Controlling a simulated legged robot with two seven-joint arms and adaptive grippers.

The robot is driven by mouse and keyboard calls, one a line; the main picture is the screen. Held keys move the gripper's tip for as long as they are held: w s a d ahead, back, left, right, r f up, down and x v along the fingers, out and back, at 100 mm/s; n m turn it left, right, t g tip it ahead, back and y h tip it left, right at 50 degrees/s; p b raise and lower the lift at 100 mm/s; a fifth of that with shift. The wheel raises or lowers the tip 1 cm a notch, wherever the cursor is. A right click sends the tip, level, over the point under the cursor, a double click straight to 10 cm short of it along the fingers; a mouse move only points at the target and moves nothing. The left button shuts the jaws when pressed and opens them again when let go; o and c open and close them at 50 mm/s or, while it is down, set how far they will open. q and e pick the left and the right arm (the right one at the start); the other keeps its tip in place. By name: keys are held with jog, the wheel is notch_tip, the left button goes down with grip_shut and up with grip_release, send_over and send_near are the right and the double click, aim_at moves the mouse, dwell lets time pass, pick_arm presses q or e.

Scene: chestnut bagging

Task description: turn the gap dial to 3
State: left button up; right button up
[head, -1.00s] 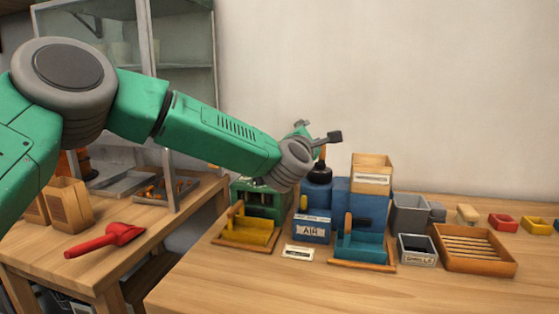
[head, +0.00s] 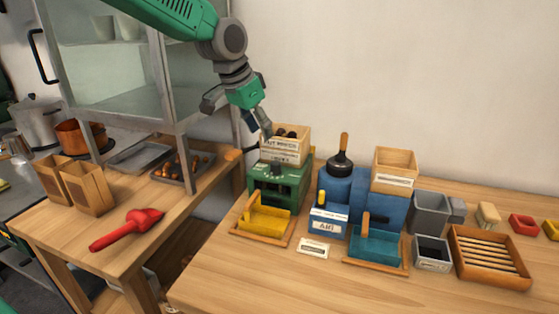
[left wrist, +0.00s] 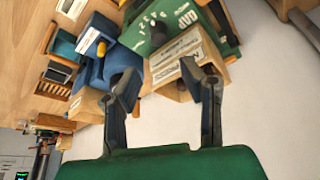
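The green machine (head: 280,186) stands on the wooden table with a wooden box of dark chestnuts (head: 285,146) on or behind its top. Its small dark gap dial (head: 277,169) shows on the top face. In the left wrist view the dial (left wrist: 158,38) sits in a ring of white marks beside white lettering; I cannot read its setting. My left gripper (head: 237,120) is open and empty, above and left of the machine, apart from the dial. In the left wrist view its two fingers (left wrist: 160,74) are spread below the dial. My right gripper is not in view.
A yellow tray (head: 265,216) and a teal tray (head: 375,246) sit in front. The glass cabinet (head: 130,75) is close left of my gripper. The table's front is clear.

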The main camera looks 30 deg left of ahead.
aim_at(275, 162)
pick_arm(q)
jog(key=b+x, duration=0.1)
jog(key=x, duration=1.1)
jog(key=shift+a, duration=0.1)
jog(key=shift+w+f, duration=0.1)
jog(key=shift+w, duration=0.05)
jog(key=shift+d, duration=0.25)
